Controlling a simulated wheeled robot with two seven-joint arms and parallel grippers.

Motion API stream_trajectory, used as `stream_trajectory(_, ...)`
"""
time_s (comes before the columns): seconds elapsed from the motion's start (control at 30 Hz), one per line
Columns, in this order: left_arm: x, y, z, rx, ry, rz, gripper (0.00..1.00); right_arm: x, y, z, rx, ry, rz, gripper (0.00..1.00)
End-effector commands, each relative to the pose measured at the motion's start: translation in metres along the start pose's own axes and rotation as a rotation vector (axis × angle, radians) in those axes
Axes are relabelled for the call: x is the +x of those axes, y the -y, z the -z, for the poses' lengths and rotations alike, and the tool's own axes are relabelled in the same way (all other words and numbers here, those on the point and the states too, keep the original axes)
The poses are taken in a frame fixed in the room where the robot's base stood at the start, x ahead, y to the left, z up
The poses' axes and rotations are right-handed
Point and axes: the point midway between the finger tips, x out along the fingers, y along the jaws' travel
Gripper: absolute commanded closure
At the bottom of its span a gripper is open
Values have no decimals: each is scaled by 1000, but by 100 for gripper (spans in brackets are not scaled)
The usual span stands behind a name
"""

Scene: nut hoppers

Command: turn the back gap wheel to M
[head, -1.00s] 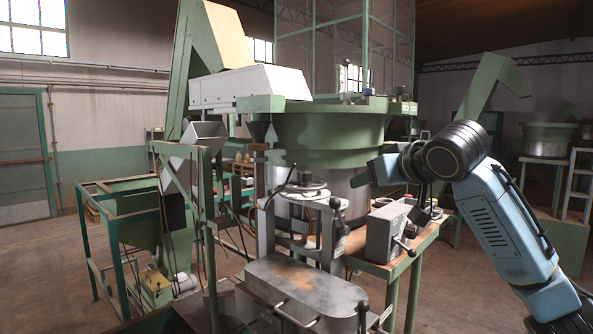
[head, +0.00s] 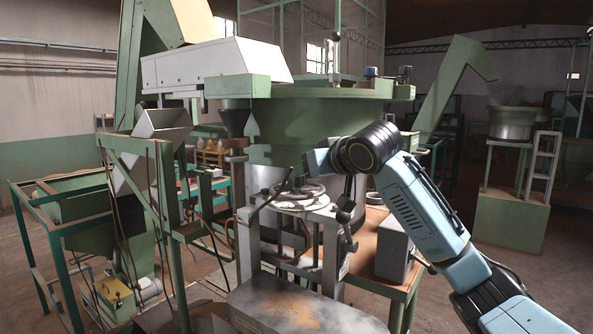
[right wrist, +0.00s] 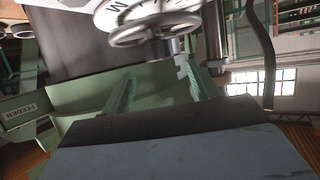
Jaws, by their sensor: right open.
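The gap wheel, a grey metal handwheel (right wrist: 150,28), is at the top of the right wrist view. Behind it is a white dial (right wrist: 128,10) with black marks and a letter M, partly cut off by the frame's top edge. In the head view the wheel (head: 303,191) sits on top of the grey machine stand in the middle. My right gripper (right wrist: 157,72) is open, its two green fingers pointing toward the wheel but apart from it, with nothing between them. In the head view its fingers are hard to make out beside the wheel. My left gripper is out of view.
A large green bowl (head: 320,130) stands right behind the wheel. A lever with a dark knob (head: 345,215) rises close by on the right. A grey box (head: 393,250) sits on the bench at right. A green frame (head: 165,200) stands on the left.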

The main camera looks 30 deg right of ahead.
Motion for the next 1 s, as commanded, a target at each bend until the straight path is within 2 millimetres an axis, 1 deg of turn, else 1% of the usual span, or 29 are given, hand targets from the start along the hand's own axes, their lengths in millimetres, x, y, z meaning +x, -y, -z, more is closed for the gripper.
stream_trajectory(0.03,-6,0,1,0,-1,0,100,11,0,2,3,5,1,40)
stream_trajectory(0.1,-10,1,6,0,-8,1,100,26,0,2,2,3,1,40)
stream_trajectory(0.2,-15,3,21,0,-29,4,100,44,0,2,1,3,0,40)
stream_trajectory(0.3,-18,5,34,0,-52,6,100,56,0,2,2,1,0,40)
stream_trajectory(0.37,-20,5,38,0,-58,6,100,62,0,2,1,0,0,40)
stream_trajectory(0.5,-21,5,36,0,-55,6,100,69,0,1,0,-1,0,40)
stream_trajectory(0.77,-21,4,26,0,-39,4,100,70,0,0,-1,-1,-1,40)
stream_trajectory(0.87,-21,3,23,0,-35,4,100,70,0,0,-1,-1,-1,50)
stream_trajectory(1.0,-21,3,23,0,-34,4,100,70,0,0,-1,-1,-1,68)
